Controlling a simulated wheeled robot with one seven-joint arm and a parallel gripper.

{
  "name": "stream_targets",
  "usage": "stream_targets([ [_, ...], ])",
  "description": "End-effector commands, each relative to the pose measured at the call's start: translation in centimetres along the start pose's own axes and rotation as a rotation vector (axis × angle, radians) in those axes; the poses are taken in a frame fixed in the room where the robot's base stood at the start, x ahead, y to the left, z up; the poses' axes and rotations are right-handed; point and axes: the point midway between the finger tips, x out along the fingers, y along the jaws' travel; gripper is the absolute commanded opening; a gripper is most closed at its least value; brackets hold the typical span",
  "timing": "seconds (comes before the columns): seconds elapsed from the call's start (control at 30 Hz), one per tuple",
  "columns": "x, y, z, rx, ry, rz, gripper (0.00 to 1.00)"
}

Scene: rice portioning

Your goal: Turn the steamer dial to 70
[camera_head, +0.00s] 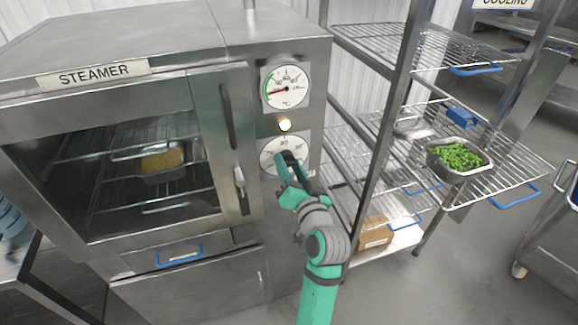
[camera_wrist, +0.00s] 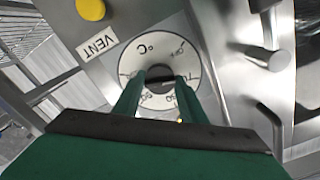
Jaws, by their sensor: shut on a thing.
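The steamer (camera_head: 180,150) is a steel cabinet on the left in the head view. Its white dial (camera_head: 272,150) sits low on the right front panel, under a round lit lamp (camera_head: 285,125). In the wrist view the dial (camera_wrist: 130,65) is a white disc with a °C mark and a dark centre knob (camera_wrist: 158,75). My gripper (camera_head: 288,168) reaches up to the dial and covers part of it. Its green fingers (camera_wrist: 155,88) are shut on the knob, one on each side. The pointer's exact reading is unclear.
A round gauge (camera_head: 286,86) with a red needle is above the lamp. The steamer door (camera_head: 226,145) is closed, with a food pan (camera_head: 163,165) behind its window. A wire rack (camera_head: 500,165) holding a pan of green vegetables (camera_head: 458,156) stands close on the right.

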Motion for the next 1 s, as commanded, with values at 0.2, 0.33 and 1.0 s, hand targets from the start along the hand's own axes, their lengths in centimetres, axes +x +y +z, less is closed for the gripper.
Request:
stream_targets([
  [0.2, -0.05, 0.07, 0.1, 0.132, -0.003, 0.002, 0.15],
  [0.33, -0.05, 0.07, 0.11, 0.183, -0.003, 0.002, 0.15],
  [1.0, -0.06, 0.1, 0.15, 0.234, -0.003, 0.002, 0.4],
])
